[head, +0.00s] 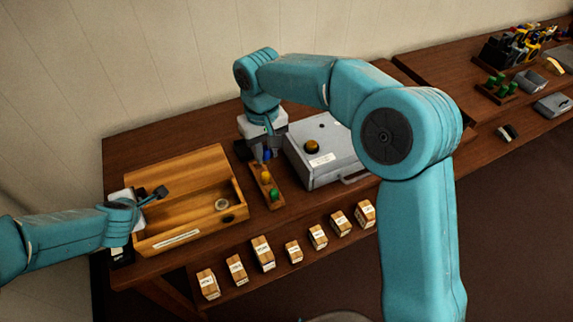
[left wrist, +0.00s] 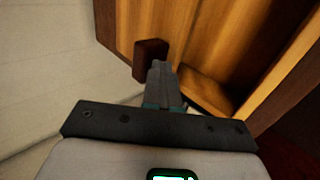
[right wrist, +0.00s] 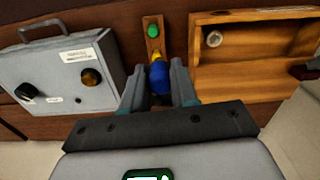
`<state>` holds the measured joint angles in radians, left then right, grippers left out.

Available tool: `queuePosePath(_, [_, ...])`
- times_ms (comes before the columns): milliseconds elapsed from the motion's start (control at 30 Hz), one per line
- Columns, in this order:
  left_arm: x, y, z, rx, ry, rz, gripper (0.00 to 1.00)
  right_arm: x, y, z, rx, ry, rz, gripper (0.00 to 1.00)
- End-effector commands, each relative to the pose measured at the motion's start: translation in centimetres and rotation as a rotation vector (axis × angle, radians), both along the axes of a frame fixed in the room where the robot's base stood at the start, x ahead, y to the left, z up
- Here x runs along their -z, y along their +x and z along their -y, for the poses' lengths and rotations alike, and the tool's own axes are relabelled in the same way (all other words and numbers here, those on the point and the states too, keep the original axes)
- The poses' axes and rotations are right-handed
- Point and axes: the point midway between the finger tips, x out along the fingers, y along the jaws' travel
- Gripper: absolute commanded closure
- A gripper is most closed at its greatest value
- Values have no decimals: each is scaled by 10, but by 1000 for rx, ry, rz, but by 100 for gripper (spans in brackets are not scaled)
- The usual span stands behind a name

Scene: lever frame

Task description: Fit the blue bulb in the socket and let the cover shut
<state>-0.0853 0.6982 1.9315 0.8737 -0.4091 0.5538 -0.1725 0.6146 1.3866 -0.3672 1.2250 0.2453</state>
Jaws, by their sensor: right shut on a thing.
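The blue bulb (head: 267,154) stands at the far end of a narrow wooden rack (head: 277,205). My right gripper (head: 261,155) is shut on it; in the right wrist view the blue bulb (right wrist: 160,84) sits between the two fingers. The wooden box (head: 182,241) has its cover (head: 175,170) raised at the back. A pale round socket (head: 221,204) shows empty inside; it also shows in the right wrist view (right wrist: 214,39). My left gripper (head: 152,198) has its fingers together beside a dark knob (head: 161,191). The knob also shows at the fingertips (left wrist: 150,54); contact is unclear.
A yellow bulb (head: 266,177) and a green bulb (head: 274,194) stand in the same rack. A grey case (head: 325,165) with a knob and handle stands right of it. Several labelled wooden blocks (head: 263,252) line the front. Little table shows free between box and rack.

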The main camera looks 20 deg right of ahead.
Motion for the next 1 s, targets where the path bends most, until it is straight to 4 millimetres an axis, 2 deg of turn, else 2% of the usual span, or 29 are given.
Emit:
queuePosePath(33, [-1, 1, 0, -1, 1, 4, 100, 9, 16, -20, -31, 0, -5, 100])
queuePosePath(133, [-1, 1, 0, -1, 1, 4, 100, 26, 38, -58, -84, -2, -6, 100])
queuePosePath(200, [-1, 1, 0, -1, 1, 3, 100, 40, 46, -82, -116, -2, -6, 100])
queuePosePath(333, [-1, 1, 0, -1, 1, 3, 100, 64, 46, -112, -160, -2, -5, 100])
queuePosePath(533, [-1, 1, 0, -1, 1, 3, 100, 80, 39, -129, -195, -1, -2, 100])
queuePosePath(1000, [-1, 1, 0, -1, 1, 4, 100, 111, 39, -129, -196, -2, -3, 100])
